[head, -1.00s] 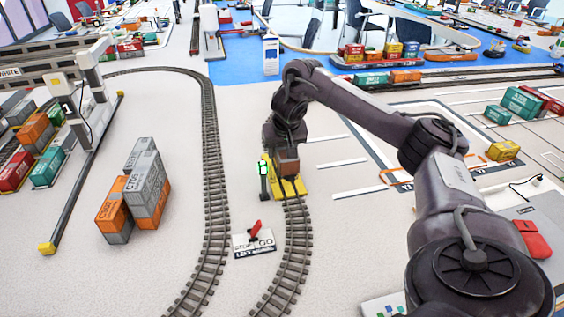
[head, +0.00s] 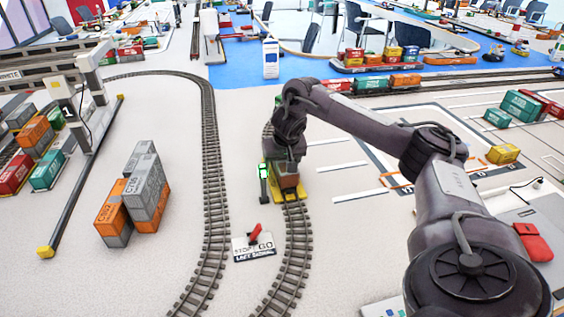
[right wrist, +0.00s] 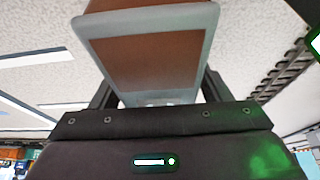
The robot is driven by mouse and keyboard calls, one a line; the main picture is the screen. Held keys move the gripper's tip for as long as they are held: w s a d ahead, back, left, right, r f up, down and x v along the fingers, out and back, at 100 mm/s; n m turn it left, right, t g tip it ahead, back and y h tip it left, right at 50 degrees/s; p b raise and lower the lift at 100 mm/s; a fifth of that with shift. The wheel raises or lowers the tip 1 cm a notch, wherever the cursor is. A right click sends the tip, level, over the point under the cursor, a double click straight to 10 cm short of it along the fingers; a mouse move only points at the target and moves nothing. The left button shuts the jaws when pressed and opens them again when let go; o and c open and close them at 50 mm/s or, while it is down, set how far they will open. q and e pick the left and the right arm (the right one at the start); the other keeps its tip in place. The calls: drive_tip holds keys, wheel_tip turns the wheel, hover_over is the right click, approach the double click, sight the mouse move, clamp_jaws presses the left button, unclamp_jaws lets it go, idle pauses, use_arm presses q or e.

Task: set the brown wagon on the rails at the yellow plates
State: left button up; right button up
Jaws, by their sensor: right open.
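The brown wagon (head: 288,183) stands at the yellow plates (head: 301,196) on the right-hand track. In the right wrist view, the wagon (right wrist: 150,65) fills the space between the fingers, with its grey-edged brown face toward the camera. My right gripper (head: 287,160) is directly above the wagon, with its fingers open on either side. The arm hides part of the wagon and the track behind. I cannot tell whether the wheels sit on the rails. My left gripper is out of view.
A signal post with a green light (head: 264,178) stands close left of the plates. A stop/go sign with a red lever (head: 254,246) lies between the two tracks. Stacked grey and orange containers (head: 145,190) stand at left. The floor around them is clear.

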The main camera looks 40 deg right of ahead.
drive_tip(key=shift+r, duration=0.1)
drive_tip(key=shift+r, duration=0.3)
drive_tip(key=p+v, duration=0.1)
drive_tip(key=v, duration=0.2)
drive_tip(key=shift+r, duration=0.2)
drive_tip(key=p+v, duration=0.2)
drive_tip(key=v, duration=0.2)
drive_tip(key=shift+s+p, duration=0.15)
drive_tip(key=shift+p, duration=0.25)
drive_tip(key=p+v, duration=0.2)
drive_tip(key=v, duration=0.1)
drive_tip(key=shift+s+r+p, duration=0.1)
drive_tip(key=shift+r+p, duration=0.15)
drive_tip(key=shift+p, duration=0.15)
drive_tip(key=shift+s+a+r, duration=0.15)
drive_tip(key=shift+s+r, duration=0.05)
drive_tip(key=shift+r, duration=0.05)
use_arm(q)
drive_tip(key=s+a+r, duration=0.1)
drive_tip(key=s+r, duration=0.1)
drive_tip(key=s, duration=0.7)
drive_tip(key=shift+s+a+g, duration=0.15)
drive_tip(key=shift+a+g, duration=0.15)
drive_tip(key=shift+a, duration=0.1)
